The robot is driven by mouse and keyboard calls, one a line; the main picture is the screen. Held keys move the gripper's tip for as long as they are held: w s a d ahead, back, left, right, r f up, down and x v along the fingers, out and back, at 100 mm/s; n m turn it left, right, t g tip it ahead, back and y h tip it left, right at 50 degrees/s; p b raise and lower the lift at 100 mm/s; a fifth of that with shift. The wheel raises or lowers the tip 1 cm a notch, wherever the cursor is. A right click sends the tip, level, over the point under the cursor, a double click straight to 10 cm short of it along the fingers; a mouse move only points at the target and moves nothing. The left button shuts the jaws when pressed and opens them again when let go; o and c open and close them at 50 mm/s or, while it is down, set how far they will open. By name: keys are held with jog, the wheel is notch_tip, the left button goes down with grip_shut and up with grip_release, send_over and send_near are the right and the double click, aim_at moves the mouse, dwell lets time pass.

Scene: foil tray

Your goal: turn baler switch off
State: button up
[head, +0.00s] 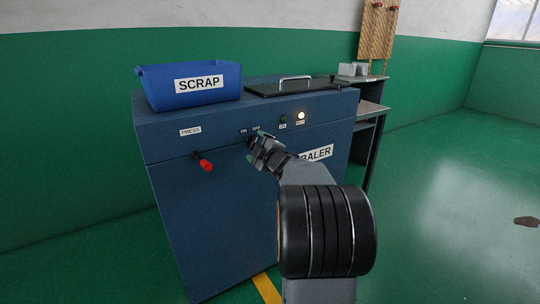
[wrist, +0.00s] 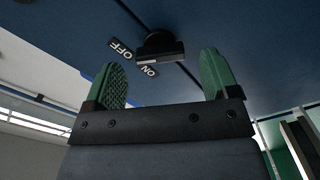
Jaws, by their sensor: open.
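The baler (head: 215,220) is a dark blue cabinet with a white BALER label. Its switch is a black rotary knob, seen in the wrist view (wrist: 160,47) beside the ON label (wrist: 149,71) and the OFF label (wrist: 121,49). My gripper (head: 254,140) is at the front panel just below these labels and hides most of the knob in the head view. In the wrist view my gripper (wrist: 163,75) is open, with green pads apart and nothing between them. The knob lies just beyond the fingertips, between their lines; I cannot tell whether they touch it.
A red-tipped press lever (head: 205,163) sticks out left of my gripper. Right of the switch are a dark green lamp (head: 283,119) and a lit pale lamp (head: 301,115). A blue SCRAP bin (head: 190,97) and a handled black lid (head: 290,88) are on top.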

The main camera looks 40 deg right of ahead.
jog(key=s+a+p, duration=0.1)
jog(key=s+p, duration=0.1)
jog(key=s, duration=1)
jog(key=shift+a+p, duration=0.35)
jog(key=shift+p, duration=0.05)
jog(key=shift+w+r, duration=0.1)
jog(key=a+r+m+g+h+p, duration=0.3)
jog(key=a+r+m+g+p, duration=0.4)
jog(key=r+p, duration=1)
jog(key=s+a+r+m+g+y+p, duration=0.1)
jog(key=s+a+r+g+y+p, duration=0.1)
jog(key=s+a+p, duration=0.3)
jog(key=s+a+r+m+g+y+p, duration=0.2)
jog(key=s+a+g+p, duration=0.3)
jog(key=a+p, duration=0.7)
jog(key=shift+s+a+r+y, duration=0.35)
jog(key=shift+s+r+y, duration=0.2)
jog(key=shift+r+y, duration=0.2)
